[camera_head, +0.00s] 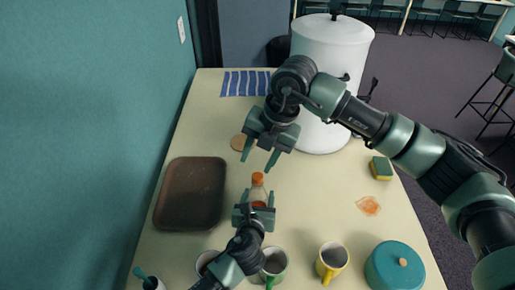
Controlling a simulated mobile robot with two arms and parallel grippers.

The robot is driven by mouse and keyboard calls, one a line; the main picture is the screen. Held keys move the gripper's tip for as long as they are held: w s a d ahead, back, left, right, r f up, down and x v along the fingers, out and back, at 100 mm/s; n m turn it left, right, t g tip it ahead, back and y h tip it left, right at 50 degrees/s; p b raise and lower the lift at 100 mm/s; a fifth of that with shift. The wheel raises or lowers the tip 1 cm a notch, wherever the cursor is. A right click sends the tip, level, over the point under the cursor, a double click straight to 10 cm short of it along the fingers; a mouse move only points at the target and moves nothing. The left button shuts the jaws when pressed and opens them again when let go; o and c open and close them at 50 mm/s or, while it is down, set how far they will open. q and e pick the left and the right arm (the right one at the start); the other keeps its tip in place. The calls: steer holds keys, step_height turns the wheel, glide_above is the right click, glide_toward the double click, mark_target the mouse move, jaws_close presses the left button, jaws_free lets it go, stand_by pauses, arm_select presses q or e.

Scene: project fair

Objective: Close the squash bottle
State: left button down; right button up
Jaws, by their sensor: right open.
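The squash bottle (257,193) stands upright on the table, with orange contents low down. An orange cap (257,178) shows at its top; I cannot tell how tightly it sits. My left gripper (257,195) comes in from the bottom, with its fingers on either side of the bottle. I cannot tell whether they touch it, and the gripper hides the lower part of the bottle. My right gripper (256,166) is open and empty, pointing down above and slightly behind the cap.
A brown tray (190,194) lies at left by the wall. A large white urn (330,75) stands behind. Mugs, including a yellow one (331,262), and a teal lidded pot (394,267) are in front. A sponge (381,168) and an orange spill (368,206) are at right.

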steer(key=n, duration=0.4)
steer(key=shift+r, duration=0.1)
steer(key=n, duration=0.6)
steer(key=shift+a+r+n+h, duration=0.1)
steer(key=shift+r+n+h, duration=0.05)
steer(key=shift+n+h, duration=0.15)
steer(key=n, duration=0.6)
steer(key=shift+r+h, duration=0.15)
steer(key=shift+h, duration=0.15)
steer(key=n, duration=0.6)
steer(key=shift+r+n, duration=0.2)
steer(key=shift+n, duration=0.1)
steer(key=n, duration=0.4)
steer(key=shift+r+g+h, duration=0.1)
steer(key=shift+g+h, duration=0.2)
steer(key=shift+h, duration=0.1)
steer(key=n, duration=0.6)
steer(key=shift+r, duration=0.2)
steer(key=n, duration=0.6)
steer(key=shift+w+r+h, duration=0.1)
steer(key=shift+r+h, duration=0.15)
steer(key=shift+h, duration=0.15)
steer(key=n, duration=0.5)
steer(key=shift+r, duration=0.2)
